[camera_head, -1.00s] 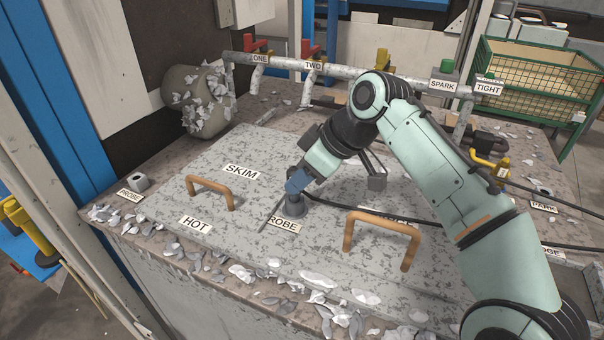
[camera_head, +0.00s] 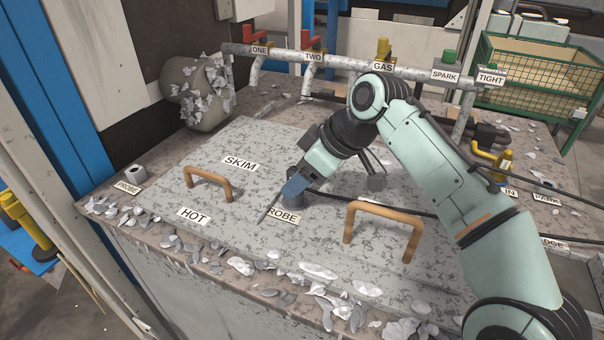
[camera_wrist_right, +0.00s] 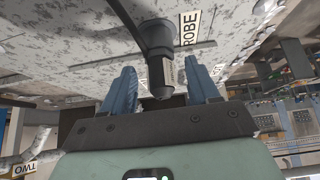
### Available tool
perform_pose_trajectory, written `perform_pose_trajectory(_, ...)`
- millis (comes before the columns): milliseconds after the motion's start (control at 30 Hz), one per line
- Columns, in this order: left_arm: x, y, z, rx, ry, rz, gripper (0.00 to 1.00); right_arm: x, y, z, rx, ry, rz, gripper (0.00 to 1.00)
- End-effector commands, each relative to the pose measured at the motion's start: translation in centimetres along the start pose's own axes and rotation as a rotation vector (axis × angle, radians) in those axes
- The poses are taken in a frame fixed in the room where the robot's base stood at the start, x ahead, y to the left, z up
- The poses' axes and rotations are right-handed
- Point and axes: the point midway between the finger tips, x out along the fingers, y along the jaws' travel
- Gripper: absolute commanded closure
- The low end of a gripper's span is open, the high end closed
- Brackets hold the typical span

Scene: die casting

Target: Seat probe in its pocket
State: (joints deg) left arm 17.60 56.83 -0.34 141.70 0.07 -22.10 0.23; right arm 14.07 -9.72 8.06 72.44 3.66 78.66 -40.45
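The probe (camera_wrist_right: 158,62) is a dark cylinder with a wider collar and a small label, in the right wrist view. In the head view its dark grey body (camera_head: 299,198) stands on the speckled lid beside a partly covered PROBE label (camera_head: 283,217). My right gripper (camera_head: 291,190) is just above it. In the right wrist view the blue fingers (camera_wrist_right: 162,88) are apart, with the probe's end between them and gaps on both sides. A grey block with a round hole (camera_head: 135,174) sits by another PROBE label at the table's left. My left gripper is not in view.
Two tan handles rise from the lid, one left (camera_head: 208,182) and one right (camera_head: 383,228) of the gripper. A dark cable (camera_head: 395,211) runs rightward. Metal flakes (camera_head: 318,270) litter the front edge. A pipe rail (camera_head: 330,63) with valves crosses the back.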

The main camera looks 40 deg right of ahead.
Motion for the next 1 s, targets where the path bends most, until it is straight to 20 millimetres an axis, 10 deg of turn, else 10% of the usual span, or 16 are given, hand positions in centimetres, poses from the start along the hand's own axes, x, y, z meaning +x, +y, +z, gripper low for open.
perform_pose_trajectory(367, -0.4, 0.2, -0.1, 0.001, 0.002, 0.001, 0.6, -1.4, 0.0, -0.1, 0.0, 0.002, 0.002, 0.4)
perform_pose_trajectory(1000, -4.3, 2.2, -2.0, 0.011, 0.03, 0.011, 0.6, -13.0, 0.0, -0.2, -0.001, 0.002, 0.001, 0.4)
